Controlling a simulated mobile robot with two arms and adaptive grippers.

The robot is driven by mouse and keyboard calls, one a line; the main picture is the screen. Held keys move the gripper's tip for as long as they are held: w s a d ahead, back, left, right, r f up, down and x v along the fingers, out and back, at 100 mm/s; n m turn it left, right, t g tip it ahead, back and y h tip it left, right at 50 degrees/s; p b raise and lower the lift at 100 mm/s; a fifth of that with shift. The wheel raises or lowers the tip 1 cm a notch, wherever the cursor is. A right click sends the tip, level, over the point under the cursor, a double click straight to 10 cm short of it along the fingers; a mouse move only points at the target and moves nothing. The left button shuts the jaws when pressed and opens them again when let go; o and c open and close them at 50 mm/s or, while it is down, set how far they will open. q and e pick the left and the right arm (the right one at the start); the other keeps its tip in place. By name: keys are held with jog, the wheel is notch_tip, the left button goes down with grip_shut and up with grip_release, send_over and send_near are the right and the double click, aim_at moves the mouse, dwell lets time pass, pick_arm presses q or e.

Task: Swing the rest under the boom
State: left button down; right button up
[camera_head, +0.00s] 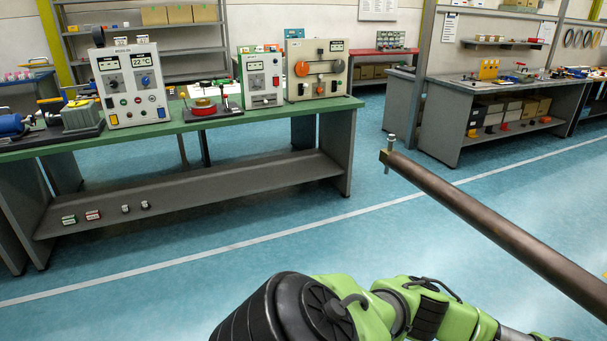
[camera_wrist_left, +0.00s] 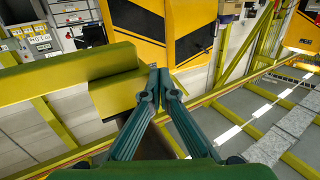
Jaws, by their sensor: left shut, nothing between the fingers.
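The boom (camera_head: 490,221) is a long brown bar that slants from the right edge to the middle of the head view. Its near-square end carries an upright metal pin (camera_head: 391,143). My left gripper (camera_wrist_left: 159,77) shows in the left wrist view, its two teal fingers shut with nothing between them. An olive-yellow bar (camera_wrist_left: 62,78) runs in from the left just beside the fingertips, with a yellow block (camera_wrist_left: 118,92) under its end. I cannot tell whether this is the rest, or whether the fingers touch it. My right gripper is in neither view.
A green-topped bench (camera_head: 190,127) with instrument boxes stands at the left of the head view. A grey workbench (camera_head: 480,88) stands back right. Blue floor between is clear. Yellow-black panels (camera_wrist_left: 195,28) and yellow rails (camera_wrist_left: 225,60) show beyond my left fingers.

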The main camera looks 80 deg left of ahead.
pick_arm(q)
jog(key=shift+w+d+r, duration=0.15)
jog(key=shift+d+r, duration=0.1)
jog(key=shift+d, duration=0.3)
jog(key=shift+w+d+r, duration=0.1)
jog(key=shift+d+r, duration=0.1)
jog(key=shift+d, duration=0.35)
jog(key=shift+r, duration=0.1)
jog(key=f+v, duration=0.1)
jog(key=v, duration=1.1)
jog(key=shift+a, duration=0.55)
jog(key=shift+f, duration=0.2)
